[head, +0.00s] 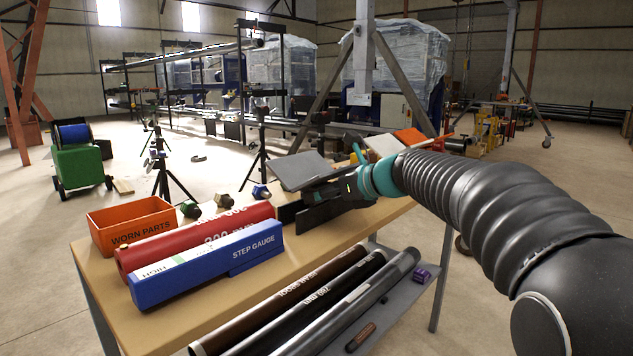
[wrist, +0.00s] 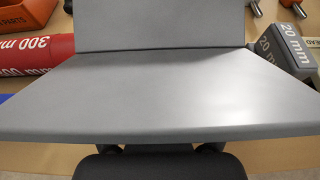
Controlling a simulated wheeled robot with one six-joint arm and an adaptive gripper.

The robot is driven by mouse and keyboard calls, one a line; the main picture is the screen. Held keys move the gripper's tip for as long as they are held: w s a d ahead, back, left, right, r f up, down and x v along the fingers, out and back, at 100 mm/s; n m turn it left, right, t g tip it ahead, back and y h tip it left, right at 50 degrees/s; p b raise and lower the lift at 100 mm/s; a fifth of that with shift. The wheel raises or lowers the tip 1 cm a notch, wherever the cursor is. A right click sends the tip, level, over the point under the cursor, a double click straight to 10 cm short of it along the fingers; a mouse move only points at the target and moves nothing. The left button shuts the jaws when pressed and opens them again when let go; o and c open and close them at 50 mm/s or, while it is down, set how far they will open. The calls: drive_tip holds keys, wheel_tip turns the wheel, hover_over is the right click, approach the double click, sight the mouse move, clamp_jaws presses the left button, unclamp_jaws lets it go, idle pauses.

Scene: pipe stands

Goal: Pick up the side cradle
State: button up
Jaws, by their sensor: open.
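The side cradle appears to be the grey piece of two flat plates meeting at a crease; its near plate (wrist: 160,95) fills the middle of the wrist view. In the head view a tilted grey plate (head: 300,170) shows above the workbench, just over my gripper (head: 318,202). My gripper is open, low over the bench, with dark fingers close beneath the plate. In the wrist view dark parts show below the plate's near edge. The plates hide the underside, so I cannot tell whether the fingers touch it.
The bench (head: 190,310) holds an orange worn-parts bin (head: 130,224), a red 300 mm cylinder (head: 195,238) and a blue step gauge box (head: 207,265), left of my gripper. A grey 20 mm block (wrist: 287,52) is at right in the wrist view. Pipes (head: 320,300) lie on the lower shelf.

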drive_tip(key=x, duration=0.2)
drive_tip(key=shift+w+a+f, duration=0.15)
drive_tip(key=shift+w+a, duration=0.05)
drive_tip(key=shift+a, duration=0.05)
clamp_jaws()
